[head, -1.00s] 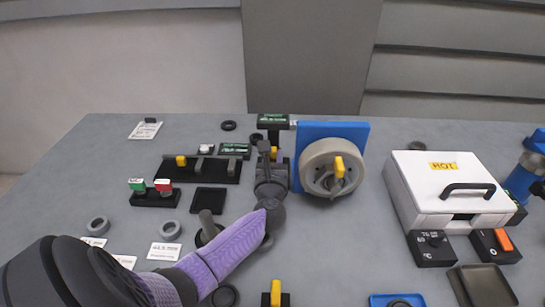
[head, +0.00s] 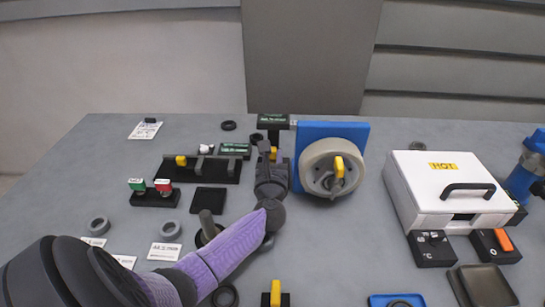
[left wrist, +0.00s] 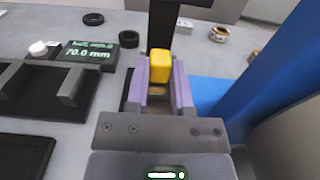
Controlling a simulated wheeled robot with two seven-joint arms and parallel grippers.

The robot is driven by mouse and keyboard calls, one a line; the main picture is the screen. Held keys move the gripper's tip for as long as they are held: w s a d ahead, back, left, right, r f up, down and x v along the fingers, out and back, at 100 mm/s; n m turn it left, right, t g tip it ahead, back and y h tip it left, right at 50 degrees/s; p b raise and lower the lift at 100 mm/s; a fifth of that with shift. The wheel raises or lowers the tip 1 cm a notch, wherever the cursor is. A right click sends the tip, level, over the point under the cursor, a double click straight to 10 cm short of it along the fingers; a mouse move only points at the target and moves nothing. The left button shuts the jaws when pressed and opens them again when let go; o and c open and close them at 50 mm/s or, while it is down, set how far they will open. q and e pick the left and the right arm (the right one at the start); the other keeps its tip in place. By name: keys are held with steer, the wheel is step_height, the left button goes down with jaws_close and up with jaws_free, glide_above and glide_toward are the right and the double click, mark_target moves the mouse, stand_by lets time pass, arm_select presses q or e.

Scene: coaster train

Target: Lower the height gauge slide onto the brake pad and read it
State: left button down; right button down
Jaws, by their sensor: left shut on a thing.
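The height gauge is a black upright with a dark green display (head: 273,120) on top, left of the blue panel. Its slide's yellow grip (head: 273,154) also shows in the left wrist view (left wrist: 160,62), between purple fingers. My left gripper (head: 272,160) is shut on this yellow grip. The text on the top display is too small to read. A separate display (left wrist: 88,52) in the left wrist view reads 70.0 mm. I cannot make out the brake pad; my gripper and arm cover the area below the slide. My right gripper is not in view.
The blue panel (head: 355,130) with a round grey chuck (head: 325,165) stands close to my left gripper's right. A black fixture (head: 205,172) lies to its left. A white box marked HOT (head: 430,190) stands at the right. Grey rings and labels lie front left.

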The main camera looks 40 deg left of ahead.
arm_select(q)
steer(key=shift+r, duration=0.1)
steer(key=shift+r+p, duration=0.2)
steer(key=shift+p, duration=0.15)
steer(key=shift+c, duration=2.4)
jaws_free()
steer(key=p+v, duration=0.1)
steer(key=v, duration=0.6)
steer(key=shift+s+d, duration=0.2)
